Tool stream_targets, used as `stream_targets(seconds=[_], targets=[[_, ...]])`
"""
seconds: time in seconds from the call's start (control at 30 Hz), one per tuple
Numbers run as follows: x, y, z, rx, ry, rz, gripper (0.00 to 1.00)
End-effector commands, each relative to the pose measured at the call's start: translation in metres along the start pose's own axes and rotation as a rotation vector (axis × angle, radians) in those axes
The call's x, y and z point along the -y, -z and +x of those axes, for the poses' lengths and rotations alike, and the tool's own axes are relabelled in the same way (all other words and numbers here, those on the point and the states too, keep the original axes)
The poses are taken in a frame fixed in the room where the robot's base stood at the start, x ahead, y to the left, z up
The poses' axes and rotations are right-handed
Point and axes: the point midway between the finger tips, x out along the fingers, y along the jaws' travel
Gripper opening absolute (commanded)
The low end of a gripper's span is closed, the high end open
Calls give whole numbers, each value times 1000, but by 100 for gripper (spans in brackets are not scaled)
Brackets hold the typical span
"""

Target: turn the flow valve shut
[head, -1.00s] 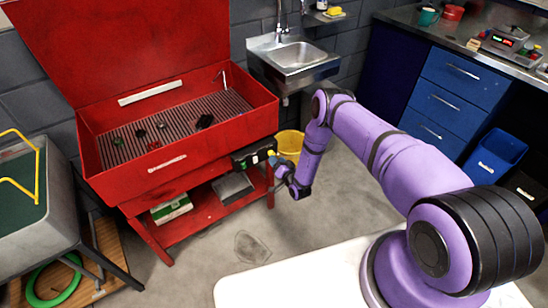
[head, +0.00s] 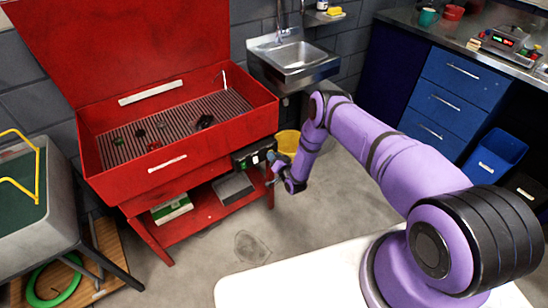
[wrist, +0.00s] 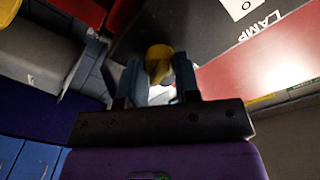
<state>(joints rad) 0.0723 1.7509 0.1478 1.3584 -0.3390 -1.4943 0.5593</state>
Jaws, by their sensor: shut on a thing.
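The flow valve is a yellow knob (wrist: 159,55) that shows between my fingers in the wrist view, beside a dark panel with a LAMP label. My gripper (wrist: 158,76) has one finger on each side of the knob and is shut on it. In the head view my gripper (head: 273,168) is at the right front corner of the red parts washer (head: 190,155), by its black control box (head: 250,155). The knob is mostly hidden there, and its exact angle cannot be told.
The washer's red lid (head: 120,45) stands open, with small dark parts on its grate. A yellow bucket (head: 288,142) is on the floor just behind my gripper. A steel sink (head: 295,55) is at the back. The floor in front is clear.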

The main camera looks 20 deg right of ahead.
Motion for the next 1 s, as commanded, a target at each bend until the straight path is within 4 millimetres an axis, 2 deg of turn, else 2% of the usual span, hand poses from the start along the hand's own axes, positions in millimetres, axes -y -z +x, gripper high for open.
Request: stream_targets(seconds=[0.37,1.0], targets=[[0,-1,0,-7,7,-136,6],[0,-2,-1,-38,34,-723,6]])
